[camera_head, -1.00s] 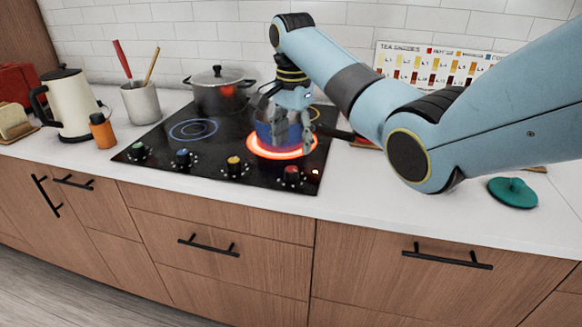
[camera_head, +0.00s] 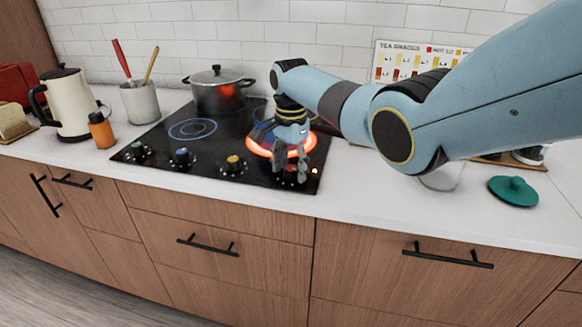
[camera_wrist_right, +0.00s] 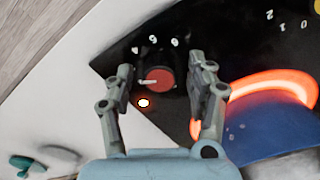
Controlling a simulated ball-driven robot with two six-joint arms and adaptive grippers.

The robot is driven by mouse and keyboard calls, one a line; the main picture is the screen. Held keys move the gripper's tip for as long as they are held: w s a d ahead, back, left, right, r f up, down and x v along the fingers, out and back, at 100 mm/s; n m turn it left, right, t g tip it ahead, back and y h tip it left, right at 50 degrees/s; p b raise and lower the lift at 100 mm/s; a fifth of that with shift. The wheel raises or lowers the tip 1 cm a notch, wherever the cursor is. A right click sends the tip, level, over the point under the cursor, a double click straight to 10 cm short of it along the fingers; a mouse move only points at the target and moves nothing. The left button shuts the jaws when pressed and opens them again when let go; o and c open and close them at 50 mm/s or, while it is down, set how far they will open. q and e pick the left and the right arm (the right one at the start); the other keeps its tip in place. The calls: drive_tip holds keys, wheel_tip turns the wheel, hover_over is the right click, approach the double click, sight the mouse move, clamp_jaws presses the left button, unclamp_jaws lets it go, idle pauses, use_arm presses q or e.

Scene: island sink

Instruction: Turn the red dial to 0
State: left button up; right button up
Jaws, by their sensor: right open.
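The red dial (camera_wrist_right: 158,80) sits on the front right of the black cooktop (camera_head: 150,152). Its white pointer line points left in the right wrist view. White marks show above it there; the gripper fingers hide other parts of its scale. My right gripper (camera_wrist_right: 161,68) is open, with one finger on each side of the dial. In the head view the right gripper (camera_head: 290,170) is low over the dial and mostly covers it. I cannot tell whether the fingers touch it. My left gripper is not in view.
A small lamp (camera_wrist_right: 143,103) is lit beside the dial. Yellow (camera_head: 233,163), blue (camera_head: 183,157) and green (camera_head: 138,150) dials are to the left. A dark pot (camera_head: 218,95) stands behind.

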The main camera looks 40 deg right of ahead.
drive_tip(key=c, duration=1.1)
drive_tip(key=shift+c, duration=0.2)
drive_tip(key=shift+n, duration=0.3)
